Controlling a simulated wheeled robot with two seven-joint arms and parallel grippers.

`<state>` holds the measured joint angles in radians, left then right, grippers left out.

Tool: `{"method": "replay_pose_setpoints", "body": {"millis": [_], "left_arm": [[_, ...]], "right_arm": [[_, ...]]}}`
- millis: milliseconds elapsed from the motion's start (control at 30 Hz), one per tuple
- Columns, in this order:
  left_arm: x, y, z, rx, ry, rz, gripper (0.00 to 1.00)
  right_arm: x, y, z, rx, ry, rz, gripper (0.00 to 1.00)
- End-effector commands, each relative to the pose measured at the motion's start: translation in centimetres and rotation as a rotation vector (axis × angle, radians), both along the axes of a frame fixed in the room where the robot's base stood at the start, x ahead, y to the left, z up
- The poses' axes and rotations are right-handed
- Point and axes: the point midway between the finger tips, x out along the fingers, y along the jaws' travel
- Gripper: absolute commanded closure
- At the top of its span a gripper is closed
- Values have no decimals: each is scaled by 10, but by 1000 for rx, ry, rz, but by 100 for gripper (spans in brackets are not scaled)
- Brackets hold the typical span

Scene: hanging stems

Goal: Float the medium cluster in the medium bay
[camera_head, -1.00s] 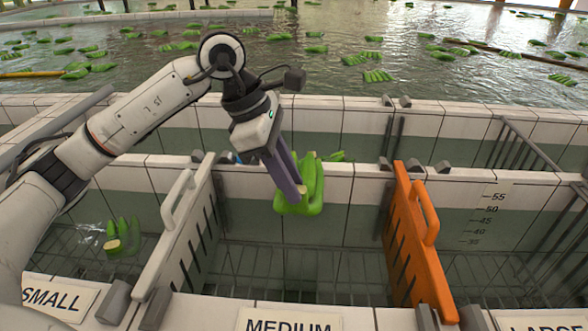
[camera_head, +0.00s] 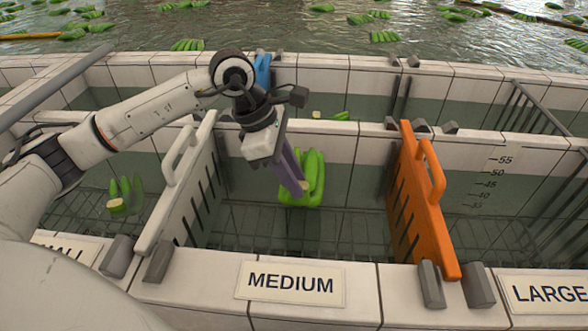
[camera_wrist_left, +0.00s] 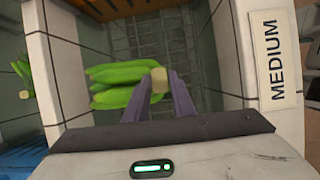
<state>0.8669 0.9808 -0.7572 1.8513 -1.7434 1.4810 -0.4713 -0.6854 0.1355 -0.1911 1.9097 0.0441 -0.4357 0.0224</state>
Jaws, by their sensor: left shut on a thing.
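A green banana cluster (camera_head: 313,180) hangs from my left gripper (camera_head: 301,190) in the head view. The gripper's purple fingers are shut on its pale cut stem, which shows between the fingertips in the left wrist view (camera_wrist_left: 158,79). The cluster is over the medium bay, between the white divider and the orange divider, in front of the bay's back wall. I cannot tell whether its underside touches the water. The "MEDIUM" sign (camera_head: 290,283) is on the front wall. My right gripper is not in view.
A white slotted divider (camera_head: 180,190) bounds the bay on the left and an orange one (camera_head: 420,195) on the right. Another cluster (camera_head: 122,197) sits in the small bay. Bananas float in the pool behind. The medium bay's front part is clear.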

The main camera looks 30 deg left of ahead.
Motion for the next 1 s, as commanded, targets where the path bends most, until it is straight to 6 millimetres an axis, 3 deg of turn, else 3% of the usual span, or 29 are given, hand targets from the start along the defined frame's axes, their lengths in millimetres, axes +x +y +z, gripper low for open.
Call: {"method": "replay_pose_setpoints", "body": {"millis": [700, 1000], "left_arm": [[1, 0, -78, -2, -5, 0, 100], [1, 0, -111, -1, -5, 0, 100]], "right_arm": [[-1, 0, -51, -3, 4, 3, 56], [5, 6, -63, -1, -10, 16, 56]]}}
